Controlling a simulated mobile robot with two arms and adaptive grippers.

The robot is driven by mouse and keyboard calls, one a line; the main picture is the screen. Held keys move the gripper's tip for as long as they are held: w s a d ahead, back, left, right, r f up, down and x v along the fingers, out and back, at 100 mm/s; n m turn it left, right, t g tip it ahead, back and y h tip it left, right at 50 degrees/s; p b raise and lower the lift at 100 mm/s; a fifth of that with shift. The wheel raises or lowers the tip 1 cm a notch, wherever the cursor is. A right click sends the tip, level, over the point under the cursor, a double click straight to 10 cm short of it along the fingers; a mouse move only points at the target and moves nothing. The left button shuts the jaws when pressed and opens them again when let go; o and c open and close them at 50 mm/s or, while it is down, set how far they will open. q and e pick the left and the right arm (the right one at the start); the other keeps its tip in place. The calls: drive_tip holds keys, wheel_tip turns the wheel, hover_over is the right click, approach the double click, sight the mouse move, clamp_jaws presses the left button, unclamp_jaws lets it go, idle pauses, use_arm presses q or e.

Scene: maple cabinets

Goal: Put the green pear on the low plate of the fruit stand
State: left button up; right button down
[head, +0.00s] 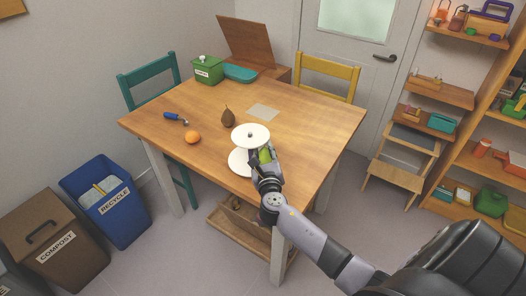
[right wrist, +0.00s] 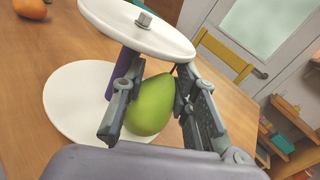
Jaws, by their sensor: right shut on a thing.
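The green pear (right wrist: 151,105) is between the two fingers of my right gripper (right wrist: 160,110), which is shut on it. In the head view the pear (head: 265,155) shows beside the fruit stand, partly covered by my right gripper (head: 262,165). The fruit stand has a white upper plate (head: 250,132) and a wider white low plate (head: 237,161). In the right wrist view the low plate (right wrist: 72,104) lies left of and behind the pear, and the upper plate (right wrist: 135,28) is above it. I cannot tell whether the pear touches the low plate. My left gripper is not in view.
On the wooden table (head: 310,118) are a brown pear (head: 228,118), an orange (head: 193,137), a blue-handled tool (head: 175,118), a green box (head: 208,70) and a teal tray (head: 240,73). A teal chair (head: 148,77) and a yellow chair (head: 327,68) stand at the table. The table's right side is clear.

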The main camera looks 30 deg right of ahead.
drive_tip(key=shift+w+d+f, duration=0.1)
drive_tip(key=shift+w+f, duration=0.15)
drive_tip(key=shift+f, duration=0.05)
drive_tip(key=shift+r, duration=0.1)
drive_tip(key=shift+s, duration=0.1)
drive_tip(key=c, duration=1.2)
unclamp_jaws()
drive_tip(key=v, duration=1.2)
